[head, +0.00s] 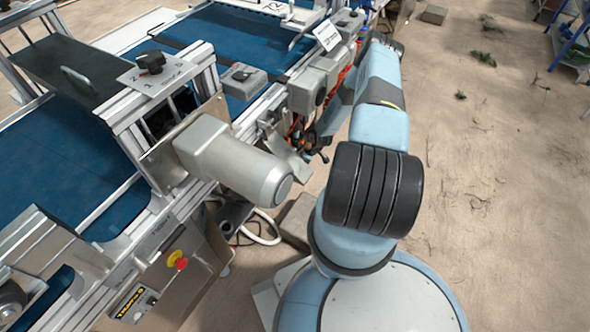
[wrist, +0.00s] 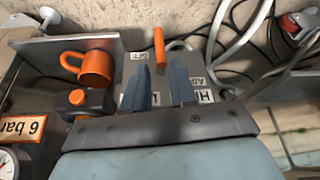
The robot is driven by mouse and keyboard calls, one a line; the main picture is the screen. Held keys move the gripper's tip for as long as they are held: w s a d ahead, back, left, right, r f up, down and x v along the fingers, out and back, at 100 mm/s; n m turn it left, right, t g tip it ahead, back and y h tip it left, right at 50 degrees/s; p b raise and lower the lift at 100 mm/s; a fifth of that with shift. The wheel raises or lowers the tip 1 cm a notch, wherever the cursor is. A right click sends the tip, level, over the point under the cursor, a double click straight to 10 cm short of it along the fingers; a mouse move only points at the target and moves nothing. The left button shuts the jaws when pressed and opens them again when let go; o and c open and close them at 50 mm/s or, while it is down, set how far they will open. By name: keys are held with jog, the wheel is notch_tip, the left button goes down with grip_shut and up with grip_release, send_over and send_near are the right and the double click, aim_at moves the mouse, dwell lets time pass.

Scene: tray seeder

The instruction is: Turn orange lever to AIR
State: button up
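The orange lever (wrist: 159,47) shows in the wrist view as a short upright bar beyond my fingertips. The lever's pivot is not clear. In the head view I cannot make out the lever or my fingers.
A 6 bar label (wrist: 23,126) and a gauge (wrist: 8,164) lie further left. Hoses (wrist: 240,35) run behind the lever. A motor (head: 235,165) juts from the machine in the head view.

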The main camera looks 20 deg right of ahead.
jog(key=x, duration=0.8)
jog(key=shift+f, duration=0.35)
jog(key=shift+c, duration=0.3)
grip_shut()
